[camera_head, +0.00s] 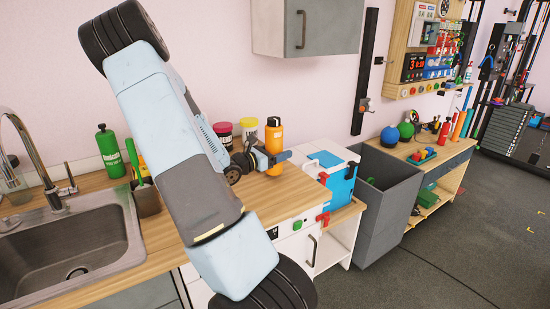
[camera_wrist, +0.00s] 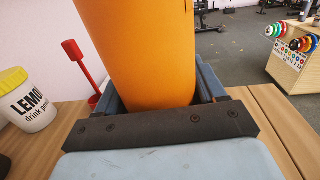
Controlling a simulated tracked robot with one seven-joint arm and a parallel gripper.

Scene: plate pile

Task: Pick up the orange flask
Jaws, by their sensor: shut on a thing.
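The orange flask (camera_head: 273,143) stands upright at the right end of the wooden counter in the head view. It fills the upper middle of the wrist view (camera_wrist: 137,50), with its top out of frame there. My gripper (camera_head: 270,160) reaches it from the left, low on its body. In the wrist view my gripper (camera_wrist: 155,100) has a jaw on each side of the flask and is shut on it. The fingertips are mostly hidden behind the flask. I cannot tell whether the flask's base touches the counter.
A white tub with a yellow lid (camera_wrist: 25,100) and a red-handled tool (camera_wrist: 80,65) stand left of the flask. A green bottle (camera_head: 110,152) is by the sink (camera_head: 75,250). A grey bin (camera_head: 385,205) stands beyond the counter's right end.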

